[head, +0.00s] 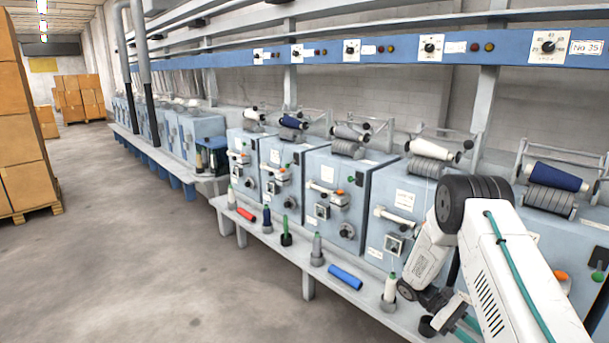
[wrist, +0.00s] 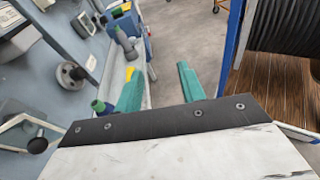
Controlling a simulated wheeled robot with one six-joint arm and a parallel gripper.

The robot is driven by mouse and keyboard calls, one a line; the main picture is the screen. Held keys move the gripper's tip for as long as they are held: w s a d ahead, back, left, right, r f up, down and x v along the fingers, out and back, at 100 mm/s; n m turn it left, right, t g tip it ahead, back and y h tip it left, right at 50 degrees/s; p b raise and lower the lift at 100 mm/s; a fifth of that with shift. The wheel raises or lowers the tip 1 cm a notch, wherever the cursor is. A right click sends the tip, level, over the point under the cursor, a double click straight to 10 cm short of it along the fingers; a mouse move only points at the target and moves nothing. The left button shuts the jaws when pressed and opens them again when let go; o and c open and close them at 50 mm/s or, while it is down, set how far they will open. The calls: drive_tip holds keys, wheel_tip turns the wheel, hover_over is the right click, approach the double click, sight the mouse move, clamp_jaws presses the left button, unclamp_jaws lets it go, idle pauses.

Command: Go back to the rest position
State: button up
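My gripper (wrist: 160,90) shows in the wrist view as two teal fingers with a clear gap between them. It is open, and nothing is held between the fingers; grey floor shows in the gap. In the head view my white arm reaches down at the lower right, and teal parts of the gripper (head: 466,330) show low beside the front shelf. The rest of the gripper is hidden behind the arm or cut off by the frame edge.
Blue-grey spinning machines (head: 340,190) line the right side, with bobbins on top. A narrow shelf (head: 325,268) in front holds upright spools, a red tube (head: 246,215) and a blue tube (head: 345,277). Stacked boxes (head: 25,140) stand left. The floor (head: 150,260) between is clear.

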drive_tip(key=s+a+r+m+t+y, duration=0.25)
drive_tip(key=a+r, duration=0.25)
drive_tip(key=r, duration=0.3)
drive_tip(key=s+a+r+m+t+y, duration=0.1)
drive_tip(key=s+a+r, duration=0.3)
drive_tip(key=r, duration=0.3)
drive_tip(key=s+a+r+m+t+y, duration=0.25)
drive_tip(key=a+r, duration=0.25)
drive_tip(key=r, duration=0.3)
drive_tip(key=s+a+r+t+y, duration=0.1)
drive_tip(key=s+a+r+t, duration=0.3)
drive_tip(key=s, duration=0.4)
drive_tip(key=s+a+r+t+y, duration=0.1)
drive_tip(key=s+a+r+t, duration=0.3)
drive_tip(key=s+r, duration=0.4)
drive_tip(key=shift+s+a+r+y, duration=0.15)
drive_tip(key=shift+s+a+y, duration=0.2)
drive_tip(key=shift+a, duration=0.55)
